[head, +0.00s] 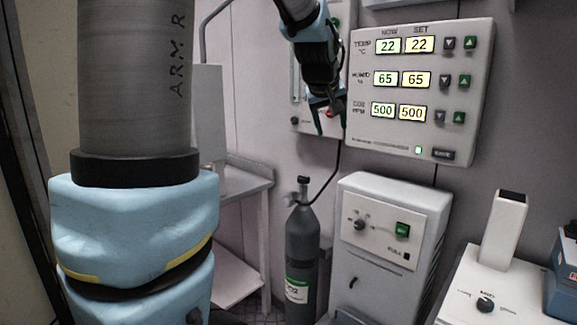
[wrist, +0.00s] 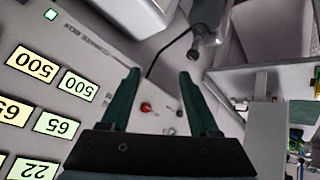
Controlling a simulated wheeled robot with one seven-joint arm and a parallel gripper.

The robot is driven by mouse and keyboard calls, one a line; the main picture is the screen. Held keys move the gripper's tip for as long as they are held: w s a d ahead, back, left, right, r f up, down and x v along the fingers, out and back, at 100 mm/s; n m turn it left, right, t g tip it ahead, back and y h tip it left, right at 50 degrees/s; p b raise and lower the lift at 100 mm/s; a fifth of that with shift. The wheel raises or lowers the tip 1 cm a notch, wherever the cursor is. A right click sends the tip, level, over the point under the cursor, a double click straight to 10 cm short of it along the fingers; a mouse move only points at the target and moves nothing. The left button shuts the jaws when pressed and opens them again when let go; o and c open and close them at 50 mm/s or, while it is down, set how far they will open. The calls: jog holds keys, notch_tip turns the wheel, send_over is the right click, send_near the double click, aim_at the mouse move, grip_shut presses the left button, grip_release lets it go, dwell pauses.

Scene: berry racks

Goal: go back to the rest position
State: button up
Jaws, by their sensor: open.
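My gripper (head: 328,112) hangs from the top of the head view, to the left of the climate panel (head: 420,145) and in front of the wall. In the wrist view my gripper (wrist: 160,88) has its two green fingers spread apart, with nothing between them. The panel reads 22 and 22 for temperature, 65 and 65 for humidity, and 500 and 500 for CO2. A small green light is lit at its lower edge. A small wall unit with a red knob (wrist: 146,107) lies behind the fingers, partly hidden by my gripper in the head view.
A grey gas cylinder (head: 302,245) stands on the floor below my gripper. A white cabinet (head: 390,195) with a dial and green switch is beside it. A grey side table (head: 245,172) is at the left. A white device (head: 500,290) stands at the lower right.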

jog(key=s+a+f+m+g+y, duration=0.1)
jog(key=s+a+f+g, duration=0.2)
jog(key=s+a+f, duration=0.5)
jog(key=s+a+f+m+g+y, duration=0.1)
jog(key=s+a+f+g, duration=0.2)
jog(key=s+a+f, duration=0.6)
jog(key=s+f, duration=0.3)
jog(key=f, duration=0.3)
jog(key=shift+y, duration=0.4)
jog(key=shift+o, duration=0.3)
